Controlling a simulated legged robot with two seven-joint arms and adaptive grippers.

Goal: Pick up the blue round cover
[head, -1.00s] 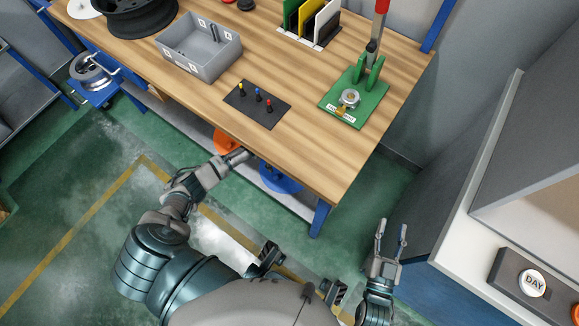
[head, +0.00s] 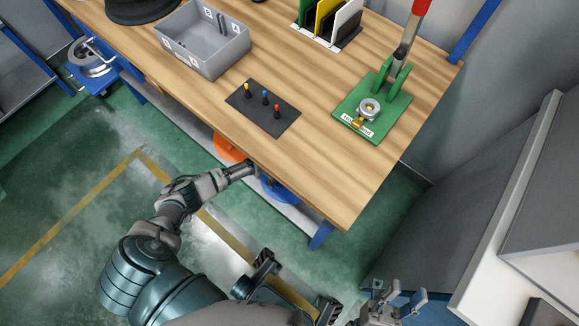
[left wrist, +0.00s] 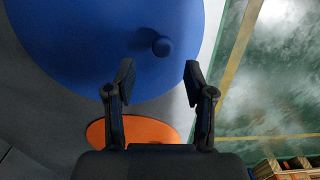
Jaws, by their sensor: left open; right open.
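The blue round cover (left wrist: 100,45) is a large blue disc with a small round knob (left wrist: 162,46) in the left wrist view. It rests on the grey lower shelf, and in the head view only a part of it (head: 280,190) shows below the table's front edge. My left gripper (left wrist: 158,72) is open, with its two fingers on either side of the line to the knob and short of it. In the head view my left gripper (head: 250,170) is at the table edge, beside the blue cover. My right gripper (head: 402,300) is open and empty at the bottom right, away from the table.
An orange round cover (left wrist: 135,130) lies beside the blue one on the shelf. The wooden table (head: 325,185) above carries a grey bin (head: 205,55), a black mat with small pegs (head: 245,110) and a green press (head: 370,110). A grey cabinet stands at right.

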